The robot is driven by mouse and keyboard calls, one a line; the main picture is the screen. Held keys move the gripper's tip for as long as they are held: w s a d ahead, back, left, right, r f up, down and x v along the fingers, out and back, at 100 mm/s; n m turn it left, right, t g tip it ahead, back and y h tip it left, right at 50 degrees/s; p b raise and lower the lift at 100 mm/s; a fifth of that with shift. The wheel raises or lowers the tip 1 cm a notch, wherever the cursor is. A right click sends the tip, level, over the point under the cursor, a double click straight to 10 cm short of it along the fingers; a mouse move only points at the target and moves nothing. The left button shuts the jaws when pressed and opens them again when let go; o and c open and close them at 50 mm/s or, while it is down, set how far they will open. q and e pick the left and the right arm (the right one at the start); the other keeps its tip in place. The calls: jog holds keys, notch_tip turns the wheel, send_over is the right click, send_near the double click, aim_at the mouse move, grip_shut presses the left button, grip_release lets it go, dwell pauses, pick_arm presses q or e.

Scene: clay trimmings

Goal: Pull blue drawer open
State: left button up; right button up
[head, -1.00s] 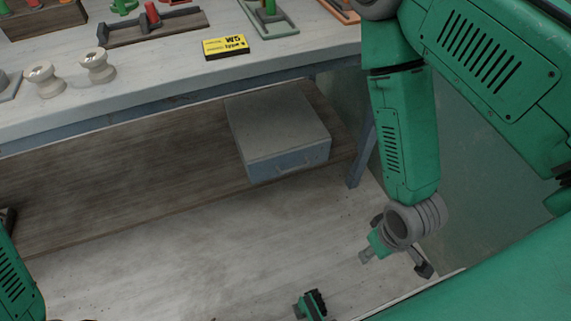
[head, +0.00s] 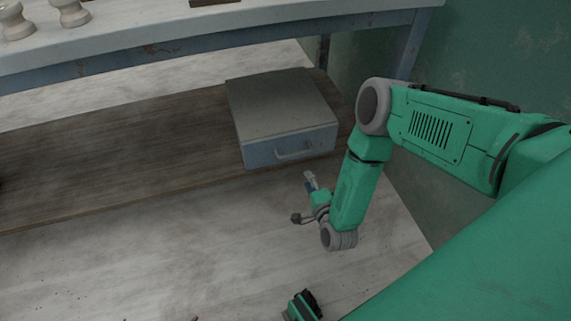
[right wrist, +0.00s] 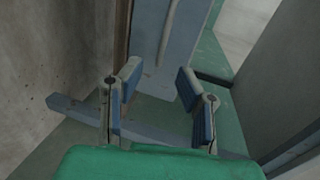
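The blue drawer (head: 292,148) is the front of a grey box-shaped cabinet (head: 280,102) on the low wooden shelf. It looks closed, with a pale bar handle (head: 296,153) across its front. In the right wrist view the blue drawer front (right wrist: 183,45) stands ahead, its handle (right wrist: 169,32) running up the picture. My right gripper (head: 303,199) is in front of and below the drawer, apart from the handle. Its fingers are spread with nothing between them; the blue pads of the gripper (right wrist: 159,84) show this in the right wrist view.
The pale floor in front looks mostly clear. A green wall is at right.

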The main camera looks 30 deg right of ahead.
jog(key=b, duration=0.2)
send_near(295, 153)
jog(key=w+f, duration=0.1)
jog(key=b+x, duration=0.3)
jog(key=x, duration=0.5)
jog(key=shift+w+d+f, duration=0.2)
jog(key=shift+w, duration=0.05)
jog(key=shift+w+a+r, duration=0.15)
jog(key=shift+w, duration=0.2)
pick_arm(q)
jog(key=f, duration=0.6)
jog(key=shift+a, duration=0.35)
pick_arm(e)
jog(key=shift+s+d, duration=0.1)
jog(key=shift+d, duration=0.1)
grip_shut()
